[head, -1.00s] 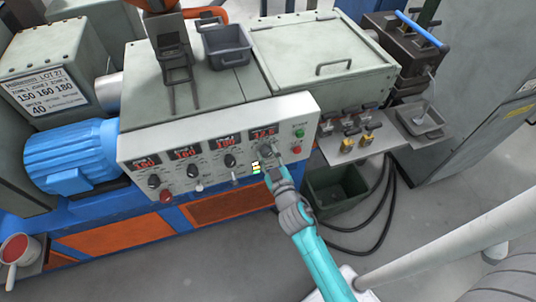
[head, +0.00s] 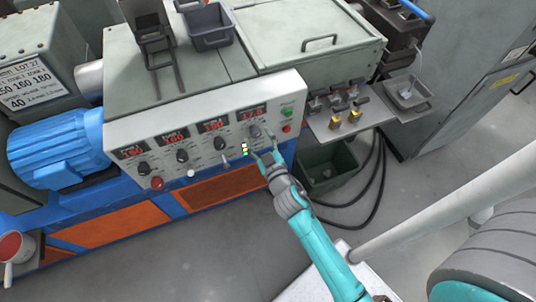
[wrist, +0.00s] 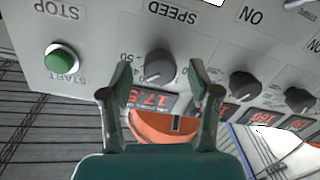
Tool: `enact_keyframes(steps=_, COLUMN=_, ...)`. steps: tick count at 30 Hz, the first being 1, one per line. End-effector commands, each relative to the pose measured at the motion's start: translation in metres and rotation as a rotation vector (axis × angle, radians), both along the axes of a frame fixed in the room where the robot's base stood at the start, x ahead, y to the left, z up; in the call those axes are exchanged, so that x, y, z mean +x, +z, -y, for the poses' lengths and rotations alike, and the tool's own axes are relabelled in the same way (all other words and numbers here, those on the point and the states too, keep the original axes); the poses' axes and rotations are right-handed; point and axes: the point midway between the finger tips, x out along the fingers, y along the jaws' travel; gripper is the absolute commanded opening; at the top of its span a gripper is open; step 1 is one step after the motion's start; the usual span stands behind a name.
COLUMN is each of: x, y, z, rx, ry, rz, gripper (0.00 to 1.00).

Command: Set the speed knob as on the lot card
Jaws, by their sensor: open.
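The dark speed knob (head: 254,131) is at the right end of the sloped control panel, under a red display (head: 252,113). In the wrist view, upside down, the knob (wrist: 158,66) sits above the SPEED label, and the display (wrist: 153,101) appears to read 17.5. My gripper (head: 262,154) is open just in front of the knob. In the wrist view its fingertips (wrist: 160,78) lie either side of the knob, seemingly short of it and not gripping. The lot card (head: 32,83) on the grey box shows LOT 27, 150 160 180, and a large 40 below.
Three other knobs with red displays stand left of it, such as this one (head: 222,144). A green start button (head: 287,112) and a red button (head: 287,128) are close on the right. A bin (head: 330,168) is below.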

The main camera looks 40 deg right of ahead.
Motion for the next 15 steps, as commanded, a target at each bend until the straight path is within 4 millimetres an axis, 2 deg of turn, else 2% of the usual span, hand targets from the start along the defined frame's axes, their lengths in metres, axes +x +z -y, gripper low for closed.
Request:
enact_keyframes(steps=6, x=-0.036, y=0.001, z=-0.011, rx=-0.002, ry=0.001, rz=-0.003, gripper=0.61)
enact_keyframes(steps=15, x=-0.073, y=0.002, z=-0.022, rx=-0.002, ry=0.001, rz=-0.003, gripper=0.61)
